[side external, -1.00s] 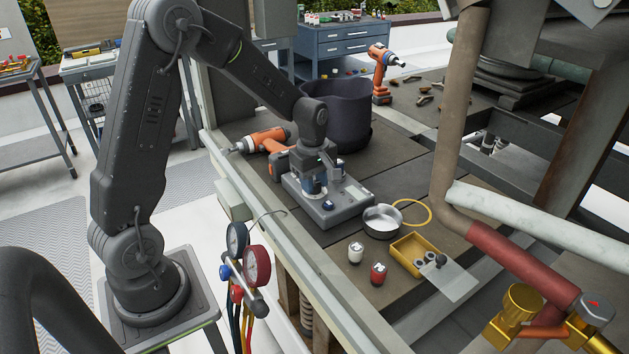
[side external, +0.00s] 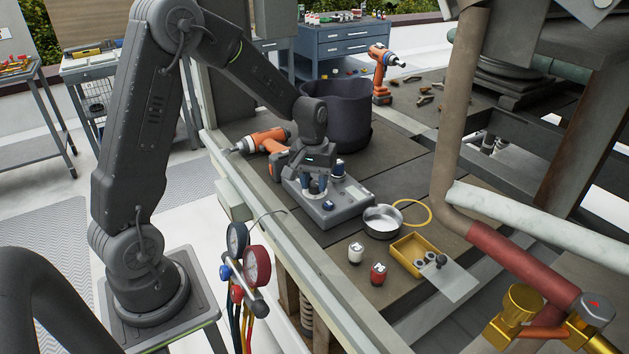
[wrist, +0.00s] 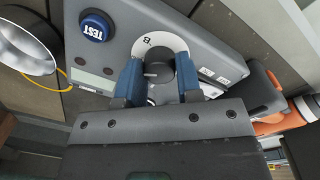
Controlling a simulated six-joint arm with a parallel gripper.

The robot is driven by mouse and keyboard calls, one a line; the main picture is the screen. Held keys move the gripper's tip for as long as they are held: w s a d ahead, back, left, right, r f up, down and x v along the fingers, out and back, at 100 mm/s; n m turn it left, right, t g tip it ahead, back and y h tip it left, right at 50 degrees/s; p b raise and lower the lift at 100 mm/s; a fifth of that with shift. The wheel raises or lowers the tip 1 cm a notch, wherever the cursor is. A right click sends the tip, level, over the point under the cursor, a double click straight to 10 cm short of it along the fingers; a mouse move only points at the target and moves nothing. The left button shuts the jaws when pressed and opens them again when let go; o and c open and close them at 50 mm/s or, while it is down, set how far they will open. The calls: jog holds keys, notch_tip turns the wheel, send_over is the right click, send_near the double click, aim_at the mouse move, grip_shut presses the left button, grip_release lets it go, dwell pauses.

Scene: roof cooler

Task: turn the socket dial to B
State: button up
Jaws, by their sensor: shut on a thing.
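The grey test box (side external: 340,208) lies on the dark deck below my gripper, with a blue TEST button (wrist: 95,26) at one corner. The socket dial (wrist: 158,72) is a dark round knob inside a white ring (wrist: 165,45) that carries a letter B. My gripper (wrist: 160,78) points down over the box with its two blue fingers shut on the dial, one on each side. In the side view the gripper (side external: 314,186) also shows at the dial. The dial's pointer is partly hidden between the fingers, so its exact setting cannot be told.
An orange drill (side external: 262,141) lies behind the box, left of a dark bucket (side external: 345,115). A metal bowl (side external: 382,222) and yellow ring (side external: 415,208) lie to the right. A yellow tray (side external: 412,262) and two small canisters, white (side external: 355,254) and red (side external: 378,274), stand in front.

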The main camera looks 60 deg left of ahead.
aim_at(314, 182)
jog(key=m, duration=0.5)
jog(key=shift+w+r+m, duration=0.1)
jog(key=shift+m, duration=0.2)
jog(key=m, duration=0.5)
jog(key=shift+m, duration=0.4)
jog(key=o, duration=0.9)
jog(key=shift+o, duration=0.2)
jog(key=shift+r, duration=0.1)
notch_tip(314, 182, up, 14)
jog(key=shift+a+f, duration=0.2)
jog(key=shift+a, duration=0.1)
